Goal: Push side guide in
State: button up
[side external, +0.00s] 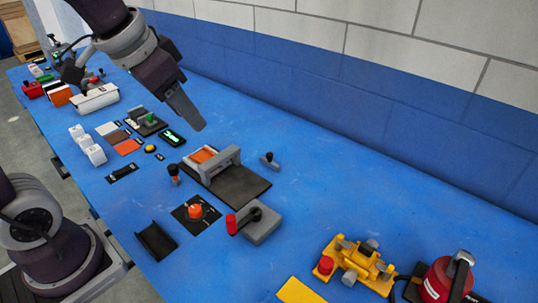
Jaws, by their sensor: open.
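A grey fixture (222,165) stands on a black base plate (244,187) in the middle of the blue table, with an orange slab (202,155) against its left side. The grey upright bar across the plate looks like the side guide, but I cannot be sure which part it is. My gripper (190,115) is above the table, up and to the left of the fixture, and apart from it. It is open and points down and to the right, with nothing seen in it. One finger largely hides the other.
A black-knobbed lever (269,160) stands right of the fixture, and a dark joystick (174,173) stands left. A grey box with a red handle (262,222) and an orange dial (195,211) are nearer. A yellow machine (358,262) stands lower right. The blue wall bounds the back.

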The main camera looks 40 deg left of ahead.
jog(key=w+a+f+m, duration=0.1)
jog(key=w+f, duration=0.2)
jog(key=w, duration=0.4)
jog(key=w+a+f, duration=0.2)
jog(key=w+f, duration=0.1)
jog(key=w, duration=0.4)
jog(key=h, duration=0.2)
send_near(269, 154)
jog(key=w+f, duration=0.1)
jog(key=w, duration=0.1)
jog(key=shift+m+g, duration=0.4)
jog(key=x, duration=0.7)
jog(key=shift+s+d+f, duration=0.15)
jog(key=shift+s+f, duration=0.05)
jog(key=shift+f, duration=0.1)
grip_shut()
